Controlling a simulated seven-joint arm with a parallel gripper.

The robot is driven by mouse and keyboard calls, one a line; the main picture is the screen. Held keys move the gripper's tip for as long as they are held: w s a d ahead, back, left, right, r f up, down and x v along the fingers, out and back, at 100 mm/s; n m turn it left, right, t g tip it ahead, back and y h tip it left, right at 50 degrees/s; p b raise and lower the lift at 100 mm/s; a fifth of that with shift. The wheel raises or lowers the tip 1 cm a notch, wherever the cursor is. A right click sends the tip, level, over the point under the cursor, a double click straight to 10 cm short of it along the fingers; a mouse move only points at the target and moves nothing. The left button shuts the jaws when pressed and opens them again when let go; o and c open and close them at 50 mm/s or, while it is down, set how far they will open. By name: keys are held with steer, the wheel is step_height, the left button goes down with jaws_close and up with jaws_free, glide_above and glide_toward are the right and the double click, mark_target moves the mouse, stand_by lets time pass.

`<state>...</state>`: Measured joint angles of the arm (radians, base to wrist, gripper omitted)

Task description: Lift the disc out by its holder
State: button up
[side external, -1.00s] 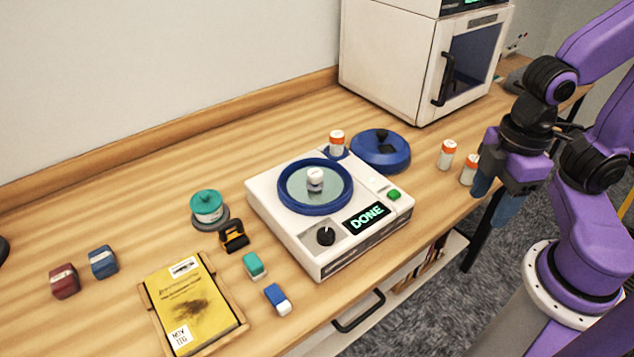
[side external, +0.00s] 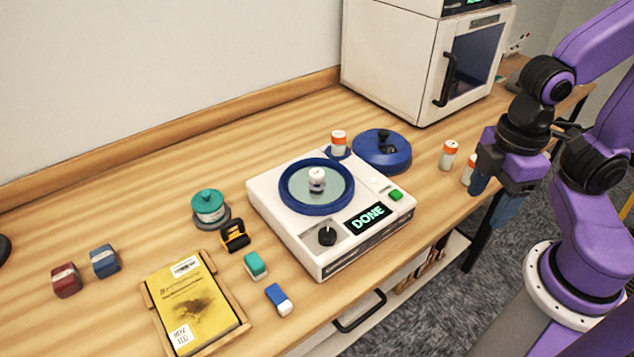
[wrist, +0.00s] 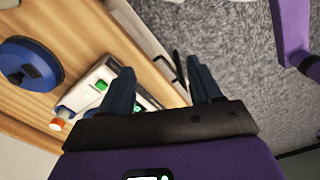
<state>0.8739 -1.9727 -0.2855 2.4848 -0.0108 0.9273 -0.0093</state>
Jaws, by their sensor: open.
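The pale glassy disc (side external: 298,187) sits inside the blue ring (side external: 311,209) on top of a white machine (side external: 279,225) whose screen reads DONE. A white knob-like holder (side external: 317,179) stands up at the disc's centre. My gripper (side external: 492,205) is at the right, beyond the table's front edge, pointing down, well apart from the machine. In the wrist view, my gripper (wrist: 164,85) has its two dark fingers spread with nothing between them. Part of the machine (wrist: 92,88) shows behind the left finger; the disc is not visible there.
A blue lid (side external: 365,152) with a black knob lies behind the machine. Orange-capped bottles (side external: 448,155) stand nearby, one close to my gripper. A teal-topped pot (side external: 207,206), black-yellow clamp-like item (side external: 234,236), small blocks (side external: 278,299) and a yellow book (side external: 190,305) lie left. A white cabinet (side external: 388,60) stands behind.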

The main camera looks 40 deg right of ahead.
steer(key=w+a+n+t+h, duration=0.1)
steer(key=w+a+n+h, duration=0.3)
steer(key=w+a, duration=0.5)
steer(key=n+t+h, duration=0.5)
steer(key=n+h, duration=0.1)
steer(key=h, duration=0.2)
glide_toward(314, 177)
steer(key=x, duration=0.4)
steer(key=shift+a+f, duration=0.15)
steer(key=shift+f, duration=0.2)
steer(key=shift+r+x, duration=0.15)
steer(key=shift+x, duration=1.15)
steer(key=shift+r+x, duration=0.2)
steer(key=shift+x, duration=1.1)
steer(key=c, duration=1.1)
steer(key=shift+r, duration=0.1)
steer(key=shift+c, duration=0.2)
